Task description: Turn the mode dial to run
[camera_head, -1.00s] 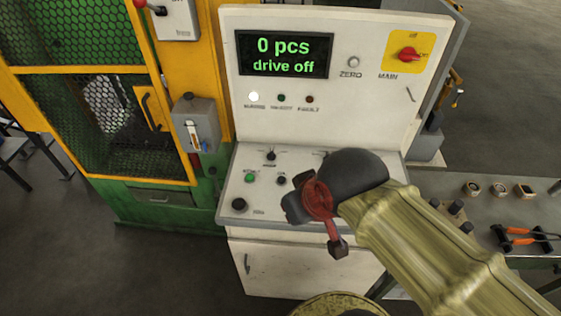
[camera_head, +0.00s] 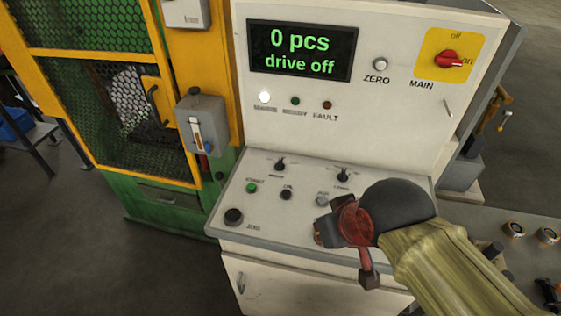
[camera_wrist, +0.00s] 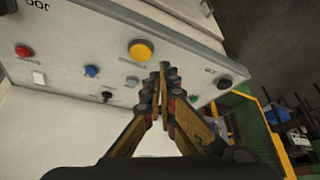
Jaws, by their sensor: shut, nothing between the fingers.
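The likely mode dial (camera_head: 280,165) is a small black knob at the upper left of the console's sloped panel; its label is too blurred to read surely. A similar black knob (camera_head: 343,175) stands to its right, with a label that seems to read LEVEL. My gripper (camera_head: 322,232) is over the panel's lower right edge, below and right of the likely mode dial and apart from it. In the wrist view my gripper (camera_wrist: 163,68) has its fingertips together and empty. I cannot tell which wrist-view control is the mode dial.
The display (camera_head: 302,53) reads "0 pcs, drive off". The red MAIN switch (camera_head: 449,59) is at the upper right. A green button (camera_head: 251,188) and a larger black knob (camera_head: 233,216) are on the panel. A yellow button (camera_wrist: 141,50) is near my fingertips in the wrist view.

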